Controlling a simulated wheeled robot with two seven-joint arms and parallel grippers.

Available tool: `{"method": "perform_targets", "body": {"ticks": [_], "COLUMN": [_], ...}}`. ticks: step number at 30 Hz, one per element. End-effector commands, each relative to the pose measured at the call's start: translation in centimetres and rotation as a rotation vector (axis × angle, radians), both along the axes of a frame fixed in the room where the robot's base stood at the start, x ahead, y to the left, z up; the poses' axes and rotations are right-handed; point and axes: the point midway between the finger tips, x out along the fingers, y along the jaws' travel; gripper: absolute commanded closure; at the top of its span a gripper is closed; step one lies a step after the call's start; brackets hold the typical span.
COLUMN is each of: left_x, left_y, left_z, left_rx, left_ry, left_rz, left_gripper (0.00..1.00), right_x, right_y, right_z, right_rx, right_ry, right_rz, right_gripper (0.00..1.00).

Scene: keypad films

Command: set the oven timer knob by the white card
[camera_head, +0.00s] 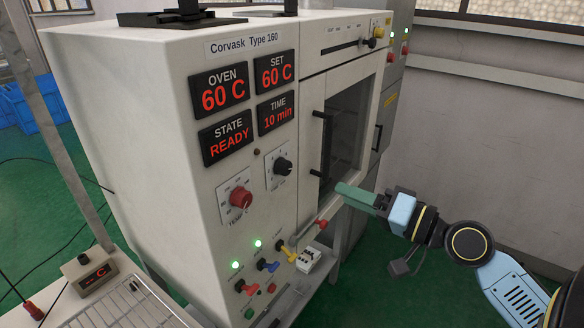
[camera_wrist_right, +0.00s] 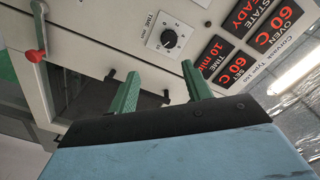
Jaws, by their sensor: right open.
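The black timer knob (camera_head: 283,166) sits on a white dial plate on the oven front, below the TIME display (camera_head: 277,114), which reads 10 min. The knob also shows in the right wrist view (camera_wrist_right: 169,39), beyond and between the finger directions. My right gripper (camera_head: 345,191) is open and empty, in front of the oven door, to the right of the knob and apart from it. Its two green fingers show in the right wrist view (camera_wrist_right: 160,75). I cannot make out a separate white card. My left gripper is not in view.
A red temperature knob (camera_head: 241,197) is left of the timer knob. Coloured switches (camera_head: 268,265) and a red-tipped lever (camera_head: 310,233) stick out below. The oven door handle (camera_head: 326,145) projects near my right gripper. OVEN (camera_head: 223,94) and SET (camera_head: 273,72) displays read 60 C; STATE (camera_head: 227,137) reads READY.

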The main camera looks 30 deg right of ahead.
Motion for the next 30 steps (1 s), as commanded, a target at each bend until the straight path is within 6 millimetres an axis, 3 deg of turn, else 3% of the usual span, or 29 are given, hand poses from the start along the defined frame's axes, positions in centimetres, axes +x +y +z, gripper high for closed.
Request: {"method": "perform_targets", "body": {"ticks": [3,7,24,30], "left_x": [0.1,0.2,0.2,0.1], "left_y": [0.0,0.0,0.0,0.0], "left_z": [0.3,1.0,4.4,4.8], "left_rx": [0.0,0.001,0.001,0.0], "left_ry": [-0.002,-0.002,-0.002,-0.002], "left_rz": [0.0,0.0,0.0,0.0], "left_gripper": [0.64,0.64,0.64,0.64], "right_x": [-0.2,0.9,9.5,11.4], "right_y": [0.9,1.3,4.9,5.6], "right_z": [1.4,1.6,1.6,1.4], "right_rx": [0.008,0.01,0.01,0.009], "right_ry": [-0.018,-0.02,-0.019,-0.018], "right_rz": [0.025,0.026,0.024,0.023], "right_gripper": [0.51,0.51,0.51,0.51]}}
